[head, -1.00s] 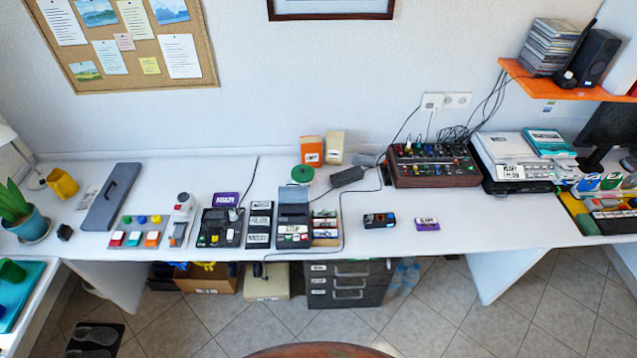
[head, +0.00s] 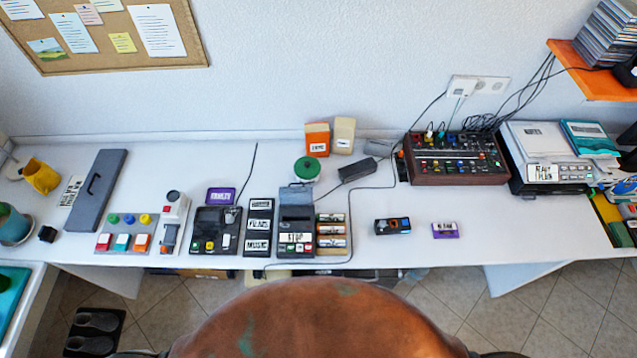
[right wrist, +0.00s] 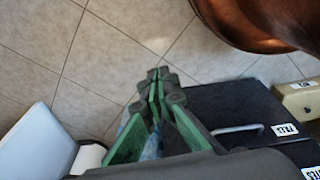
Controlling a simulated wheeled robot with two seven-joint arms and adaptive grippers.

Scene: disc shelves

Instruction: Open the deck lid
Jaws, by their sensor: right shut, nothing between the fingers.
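A black deck-like unit (head: 215,231) with coloured buttons stands on the white desk in the head view. To its right is another dark unit (head: 296,239) marked STOP, with a grey flat part (head: 296,196) at its back. I cannot tell which of these is the deck, or whether a lid on either is raised. My right gripper (right wrist: 157,82) shows in the right wrist view, its green-and-black fingers shut and empty. It is over the floor near a black drawer cabinet (right wrist: 235,108), away from the units. My left gripper is not in view.
A brown rounded surface (head: 320,325) covers the lower middle of the head view. A button panel (head: 127,234), a labelled black rack (head: 260,222) and a dark cable (head: 389,172) are around the units. The desk's right front (head: 520,225) is clear.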

